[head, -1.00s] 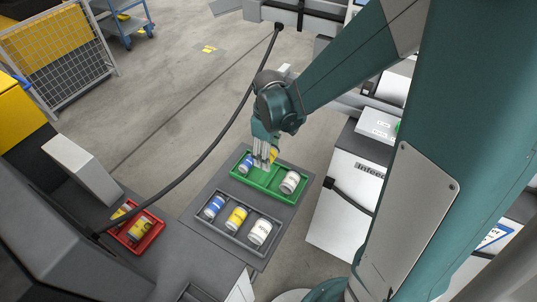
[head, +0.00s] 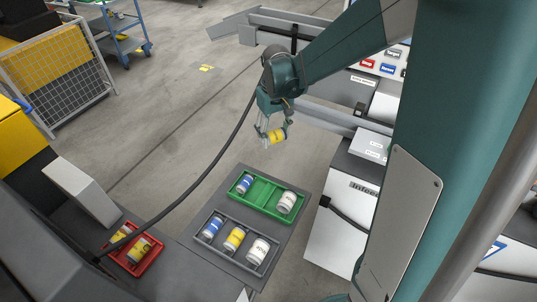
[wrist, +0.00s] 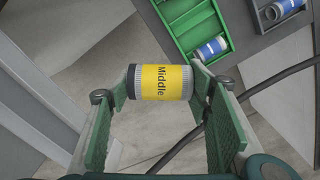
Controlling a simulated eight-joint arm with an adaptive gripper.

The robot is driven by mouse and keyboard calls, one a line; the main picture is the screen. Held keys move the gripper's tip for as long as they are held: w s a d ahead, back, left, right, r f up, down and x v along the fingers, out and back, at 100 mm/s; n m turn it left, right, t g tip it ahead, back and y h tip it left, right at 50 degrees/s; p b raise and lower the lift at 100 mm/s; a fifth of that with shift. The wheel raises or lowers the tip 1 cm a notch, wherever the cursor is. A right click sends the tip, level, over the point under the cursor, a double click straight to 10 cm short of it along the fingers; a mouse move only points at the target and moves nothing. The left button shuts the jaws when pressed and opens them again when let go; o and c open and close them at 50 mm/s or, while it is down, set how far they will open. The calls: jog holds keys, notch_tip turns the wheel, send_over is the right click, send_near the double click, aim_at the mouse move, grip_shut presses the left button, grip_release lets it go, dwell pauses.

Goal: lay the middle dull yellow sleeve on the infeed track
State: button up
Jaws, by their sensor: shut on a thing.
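My gripper (head: 273,136) is shut on the dull yellow sleeve (head: 278,137), holding it in the air beyond the green tray. In the wrist view the sleeve (wrist: 163,83) lies crosswise between the two green finger pads, its label reading "Middle" and its ends grey. A white cabinet (head: 335,225) at the right has lettering starting "Infee", the rest cut off by my arm. Grey rails (head: 320,117) run behind my gripper toward that cabinet; I cannot tell whether they are the infeed track.
The green tray (head: 262,206) holds a blue and a white sleeve, its middle empty. A dark grey tray (head: 222,250) holds blue, yellow and white sleeves. A red bin (head: 150,262) holds yellow pieces. A black cable hangs beside my arm. Open floor lies left of my gripper.

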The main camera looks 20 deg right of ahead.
jog(key=w+d+r+m+p, duration=0.2)
jog(key=w+d+r+m, duration=0.3)
jog(key=d+r, duration=0.2)
jog(key=w+d+r+m+p, duration=0.2)
jog(key=w+d+r+m, duration=0.3)
jog(key=r, duration=0.6)
jog(key=shift+w+d+m, duration=0.3)
jog(key=shift+d+m, duration=0.3)
jog(key=shift+d, duration=0.45)
jog(key=shift+f+b, duration=2.25)
jog(key=shift+f, duration=2.9)
jog(key=o, duration=1.2)
